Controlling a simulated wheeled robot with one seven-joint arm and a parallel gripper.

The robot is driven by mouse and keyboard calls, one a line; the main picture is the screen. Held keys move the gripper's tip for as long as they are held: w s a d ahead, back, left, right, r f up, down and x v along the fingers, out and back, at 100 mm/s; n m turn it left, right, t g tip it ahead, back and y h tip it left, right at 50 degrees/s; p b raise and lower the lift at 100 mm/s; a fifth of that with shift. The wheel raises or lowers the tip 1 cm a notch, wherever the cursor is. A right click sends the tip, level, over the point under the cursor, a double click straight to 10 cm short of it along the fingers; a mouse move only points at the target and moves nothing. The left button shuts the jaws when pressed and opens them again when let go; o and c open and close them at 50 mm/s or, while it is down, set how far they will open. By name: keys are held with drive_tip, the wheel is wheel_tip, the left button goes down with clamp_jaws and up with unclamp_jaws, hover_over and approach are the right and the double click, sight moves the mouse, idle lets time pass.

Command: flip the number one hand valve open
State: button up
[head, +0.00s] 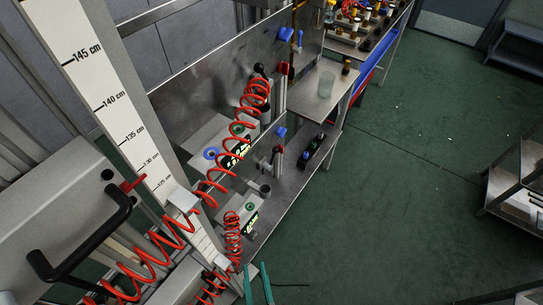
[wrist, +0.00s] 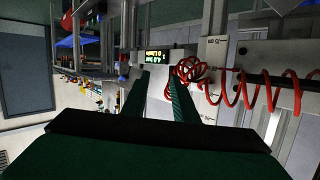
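No number can be read on any valve, so I cannot tell which is the number one hand valve. Small coloured handles show in the head view: a blue one (head: 282,133) on the steel panel, a red one (head: 284,68) higher up, and a red one (head: 133,183) beside the measuring post. My gripper (head: 257,268) is at the bottom centre of the head view, low and in front of the bench. In the wrist view my gripper's two green fingers (wrist: 158,76) stand apart with nothing between them. A lit display box (wrist: 157,56) is beyond them.
Red coiled hoses (head: 232,235) hang by the display boxes and the white measuring post (head: 118,110). A metal cart (head: 515,190) stands at right. The green floor (head: 400,190) between is clear.

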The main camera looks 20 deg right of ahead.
drive_tip(key=w+d+m+h, duration=0.1)
drive_tip(key=w+d, duration=0.2)
drive_tip(key=w, duration=0.4)
drive_tip(key=w+d+m+h, duration=0.1)
drive_tip(key=w+d, duration=0.2)
drive_tip(key=w, duration=0.3)
drive_tip(key=m+g, duration=0.2)
drive_tip(key=m, duration=0.1)
approach(274, 155)
drive_tip(key=x, duration=0.8)
drive_tip(key=shift+w+f, duration=0.2)
drive_tip(key=shift+f, duration=0.05)
drive_tip(key=shift+t, duration=0.3)
clamp_jaws()
